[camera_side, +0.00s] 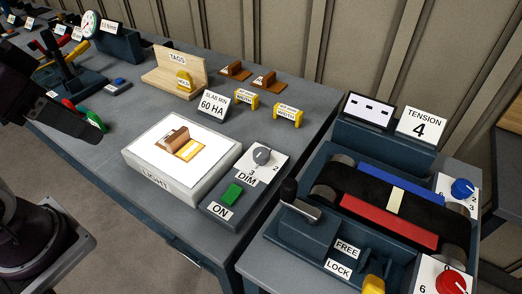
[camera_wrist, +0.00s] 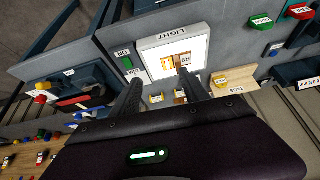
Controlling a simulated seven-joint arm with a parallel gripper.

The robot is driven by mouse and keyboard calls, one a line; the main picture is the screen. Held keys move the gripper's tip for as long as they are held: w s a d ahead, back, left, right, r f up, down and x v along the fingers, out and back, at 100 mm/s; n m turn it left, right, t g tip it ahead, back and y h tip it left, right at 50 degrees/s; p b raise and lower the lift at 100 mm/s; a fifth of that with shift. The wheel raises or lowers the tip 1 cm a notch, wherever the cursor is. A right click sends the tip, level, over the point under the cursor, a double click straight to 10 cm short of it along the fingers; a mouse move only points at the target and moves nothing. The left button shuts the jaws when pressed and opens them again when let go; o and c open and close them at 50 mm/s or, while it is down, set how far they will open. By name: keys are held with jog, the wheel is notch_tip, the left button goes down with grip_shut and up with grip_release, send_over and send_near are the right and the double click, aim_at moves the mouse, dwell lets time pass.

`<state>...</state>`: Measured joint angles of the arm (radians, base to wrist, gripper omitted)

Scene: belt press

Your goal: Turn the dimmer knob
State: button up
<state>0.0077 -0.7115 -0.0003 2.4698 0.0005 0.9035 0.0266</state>
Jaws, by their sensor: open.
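The dimmer knob (camera_side: 262,156) is a small round grey knob on a white dial plate marked 2 and 3, beside the DIM label. It sits on a grey control box (camera_side: 217,212) with a green ON switch (camera_side: 233,193). The box stands right of the lit LIGHT box (camera_side: 145,178). In the wrist view the green switch (camera_wrist: 128,63) shows, but I cannot make out the knob near the left finger. My gripper (camera_wrist: 158,82) is open and empty, its fingers pointing toward the light box. In the side view my dark arm is at the left, well apart from the knob.
A brown piece and an orange-yellow piece lie on the light box. A wooden TAGS stand (camera_side: 172,75), a SLAB MIN sign (camera_side: 213,103) and yellow gauges (camera_side: 288,115) stand behind. The belt press (camera_side: 380,195) stands right of the knob, with a black lever (camera_side: 289,190) nearby.

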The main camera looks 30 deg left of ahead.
jog(key=w+d+r+m+g, duration=0.15)
jog(key=w+m, duration=0.25)
jog(key=w, duration=0.4)
jog(key=m+g, duration=0.4)
jog(key=m, duration=0.7)
send_over(262, 152)
notch_tip(262, 152, down, 18)
jog(key=shift+r, duration=0.1)
notch_tip(262, 152, down, 6)
jog(key=shift+s+r, duration=0.1)
jog(key=shift+r, duration=0.05)
jog(key=shift+f, duration=0.4)
